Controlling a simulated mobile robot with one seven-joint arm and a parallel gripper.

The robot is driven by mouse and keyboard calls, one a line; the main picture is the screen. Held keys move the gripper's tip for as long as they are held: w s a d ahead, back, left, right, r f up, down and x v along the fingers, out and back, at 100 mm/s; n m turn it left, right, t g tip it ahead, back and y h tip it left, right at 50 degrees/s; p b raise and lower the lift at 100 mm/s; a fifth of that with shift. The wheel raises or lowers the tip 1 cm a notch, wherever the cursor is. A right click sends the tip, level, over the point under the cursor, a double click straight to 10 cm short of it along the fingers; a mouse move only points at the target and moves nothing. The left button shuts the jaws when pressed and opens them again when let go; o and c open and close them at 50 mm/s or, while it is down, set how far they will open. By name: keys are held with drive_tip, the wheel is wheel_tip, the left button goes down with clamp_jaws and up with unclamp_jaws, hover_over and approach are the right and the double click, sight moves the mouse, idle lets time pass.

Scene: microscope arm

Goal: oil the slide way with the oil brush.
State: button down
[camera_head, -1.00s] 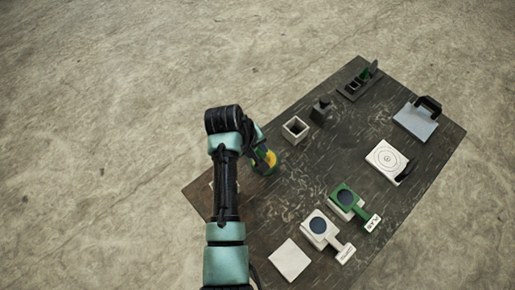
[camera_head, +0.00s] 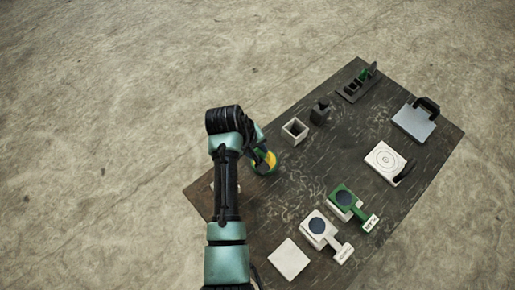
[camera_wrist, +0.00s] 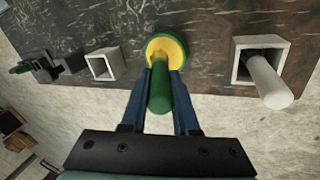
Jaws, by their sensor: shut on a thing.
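My gripper (camera_wrist: 161,76) is shut on a green handle (camera_wrist: 160,96), which I take to be the oil brush. The handle's far end meets a round yellow face with a green rim (camera_wrist: 179,46), perhaps an oil pot; I cannot tell whether the brush is inside it or joined to it. This yellow and green round thing (camera_head: 264,162) also shows in the head view at the table's left, partly behind my arm. A dark base with upright blocks and a green part (camera_head: 356,84) stands at the far end; I cannot tell whether it is the slide way.
An open square holder (camera_head: 295,131) and a dark block (camera_head: 320,113) stand beyond the pot. A white rod (camera_wrist: 265,82) sits in another square holder (camera_wrist: 241,64). Nearer right are a green-topped piece (camera_head: 344,198), a white one (camera_head: 318,226) and a white plate (camera_head: 289,259).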

drive_tip(key=shift+r+p, duration=2.7)
drive_tip(key=shift+r, duration=0.35)
